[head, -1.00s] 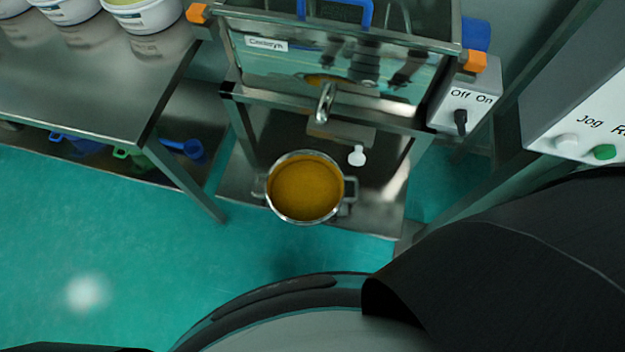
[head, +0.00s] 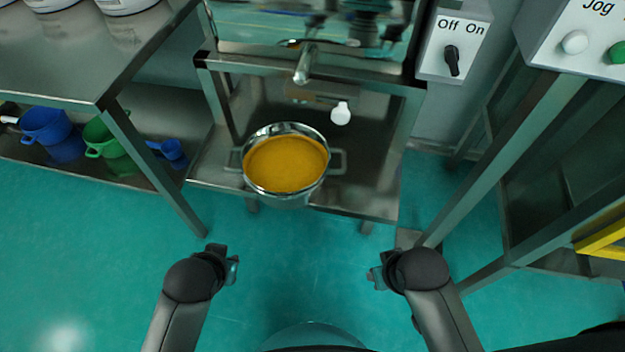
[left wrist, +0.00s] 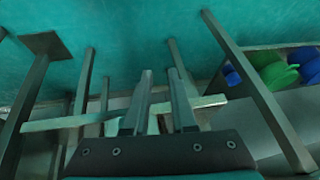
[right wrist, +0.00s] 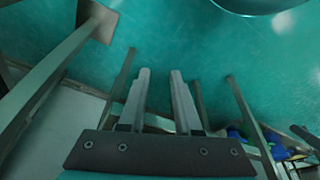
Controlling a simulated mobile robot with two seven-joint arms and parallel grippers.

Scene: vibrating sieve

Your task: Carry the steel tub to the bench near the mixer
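The steel tub (head: 285,190), filled with orange-yellow stuff, stands upright on the low steel shelf (head: 367,200) under the sieve's spout (head: 303,66). Its two side handles show at left and right. My left gripper (head: 233,270) and right gripper (head: 374,278) are in front of the tub, lower in the picture, one toward each side and clear of it. In the left wrist view the left fingers (left wrist: 160,75) are apart with nothing between them. In the right wrist view the right fingers (right wrist: 160,72) are likewise apart and empty. I see no mixer.
A steel bench (head: 70,65) with white buckets (head: 125,4) stands at the left. Its lower shelf holds a blue jug (head: 45,125) and a green jug (head: 103,135). An Off/On switch box (head: 453,45) and a steel frame are at the right. The floor before the tub is clear.

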